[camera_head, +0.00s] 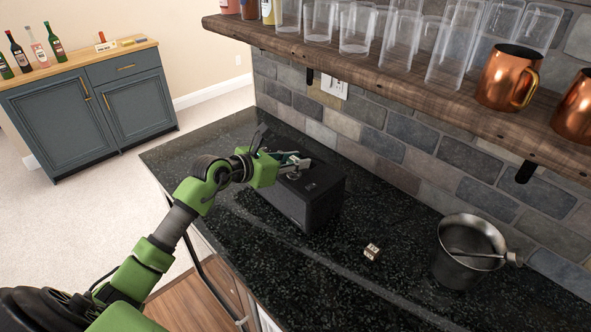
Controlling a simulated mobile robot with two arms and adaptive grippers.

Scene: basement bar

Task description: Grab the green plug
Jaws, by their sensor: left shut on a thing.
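My left gripper (293,162) reaches in from the left over the counter, just above and behind the top of a black box. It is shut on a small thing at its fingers. A little dark green shows there, which fits the green plug, but the fingers hide most of it and its shape is unclear. I see no other green plug on the counter. My right gripper is not in view.
The black box (312,199) stands on the dark speckled counter (330,270). A small die-like cube (371,251) and a metal pot (468,250) are to the right. A wall outlet (334,86) is behind. A wooden shelf (420,92) with glasses and copper mugs overhangs.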

